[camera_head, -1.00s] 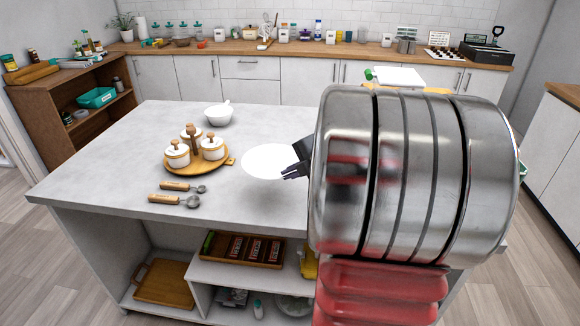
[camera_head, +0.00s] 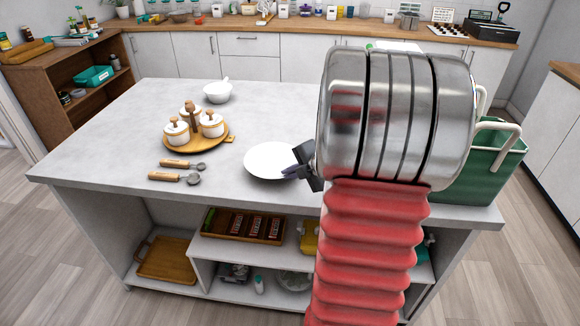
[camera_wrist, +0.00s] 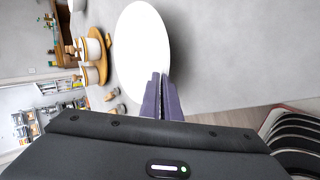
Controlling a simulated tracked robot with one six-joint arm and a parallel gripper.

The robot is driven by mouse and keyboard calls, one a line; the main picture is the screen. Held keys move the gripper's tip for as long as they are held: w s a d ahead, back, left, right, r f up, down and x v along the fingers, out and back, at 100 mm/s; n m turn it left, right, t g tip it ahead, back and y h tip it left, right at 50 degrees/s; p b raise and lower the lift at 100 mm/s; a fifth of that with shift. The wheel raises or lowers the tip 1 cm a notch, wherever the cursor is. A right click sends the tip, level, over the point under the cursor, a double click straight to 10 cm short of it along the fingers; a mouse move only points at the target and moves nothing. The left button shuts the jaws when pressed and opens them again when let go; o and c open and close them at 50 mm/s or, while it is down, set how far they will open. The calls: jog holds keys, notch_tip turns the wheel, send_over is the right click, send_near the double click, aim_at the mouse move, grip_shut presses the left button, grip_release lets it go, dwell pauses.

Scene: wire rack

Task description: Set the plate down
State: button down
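The white round plate (camera_head: 268,158) is over the front part of the pale island counter (camera_head: 110,130). My gripper (camera_head: 296,173) is at the plate's right edge, with its dark fingers together on the rim. The wrist view shows the plate (camera_wrist: 143,50) in front of the fingers (camera_wrist: 162,92), which pinch its near edge. A soft shadow lies beside the plate on the counter. I cannot tell whether the plate touches the counter or hangs just above it.
A wooden tray (camera_head: 215,143) with white lidded jars stands left of the plate, and a white bowl (camera_head: 218,93) behind it. Two wooden-handled scoops lie at the front left. A green container (camera_head: 485,165) is right of my arm. The counter between is clear.

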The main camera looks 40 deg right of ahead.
jog(key=shift+f, duration=0.95)
jog(key=shift+f, duration=0.3)
dwell(0.9)
jog(key=shift+f, duration=0.35)
jog(key=c, duration=2.5)
grip_release()
jog(key=o, duration=0.5)
jog(key=shift+o, duration=0.3)
jog(key=shift+s+f, duration=0.1)
jog(key=shift+f, duration=0.15)
jog(key=shift+s, duration=0.15)
